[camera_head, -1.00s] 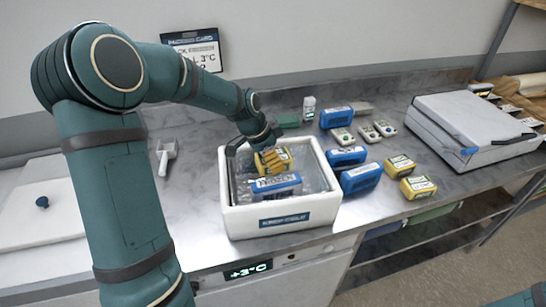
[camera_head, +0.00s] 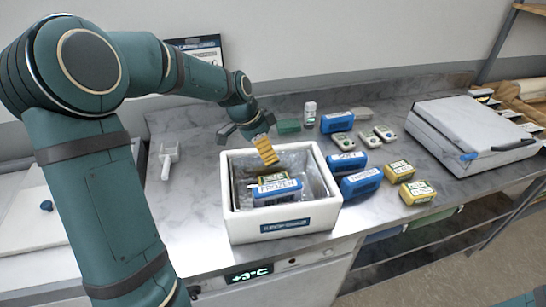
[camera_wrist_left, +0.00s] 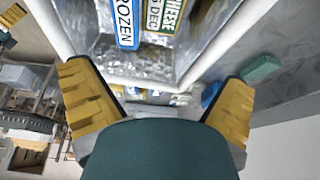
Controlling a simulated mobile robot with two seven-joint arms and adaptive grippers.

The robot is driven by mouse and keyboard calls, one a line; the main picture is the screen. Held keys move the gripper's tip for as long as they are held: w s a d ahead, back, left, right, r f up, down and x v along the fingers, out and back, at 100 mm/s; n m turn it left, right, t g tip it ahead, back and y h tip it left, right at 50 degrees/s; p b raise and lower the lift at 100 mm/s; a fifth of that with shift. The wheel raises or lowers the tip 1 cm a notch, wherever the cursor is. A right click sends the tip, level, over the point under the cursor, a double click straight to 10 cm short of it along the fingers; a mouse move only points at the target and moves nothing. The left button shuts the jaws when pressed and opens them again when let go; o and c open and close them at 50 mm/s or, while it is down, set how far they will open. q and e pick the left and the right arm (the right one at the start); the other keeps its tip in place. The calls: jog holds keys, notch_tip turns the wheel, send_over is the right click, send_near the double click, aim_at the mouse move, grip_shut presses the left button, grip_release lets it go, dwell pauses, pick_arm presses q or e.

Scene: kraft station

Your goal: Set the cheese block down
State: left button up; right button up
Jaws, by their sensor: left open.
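The cheese block (camera_head: 268,178), yellow with a green-and-white label, lies inside the white insulated box (camera_head: 232,226), behind and against or very near a blue frozen pack (camera_head: 278,194). In the left wrist view the cheese block (camera_wrist_left: 163,14) and the frozen pack (camera_wrist_left: 125,22) show side by side at the top, partly cut off. My left gripper (camera_head: 264,148) is above the back of the box, clear of the cheese. Its yellow ribbed fingers stand wide apart in the wrist view (camera_wrist_left: 157,82), with nothing between them. My right gripper is not in view.
Blue packs (camera_head: 361,182) and yellow packs (camera_head: 417,192) stand on the counter right of the box. Small white-and-green devices (camera_head: 385,132) lie behind them. A grey lidded case (camera_head: 470,130) is at the right. A white scoop (camera_head: 168,158) lies left of the box.

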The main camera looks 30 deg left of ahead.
pick_arm(q)
jog(key=v, duration=0.6)
jog(key=shift+r, duration=0.2)
jog(key=shift+a, duration=0.1)
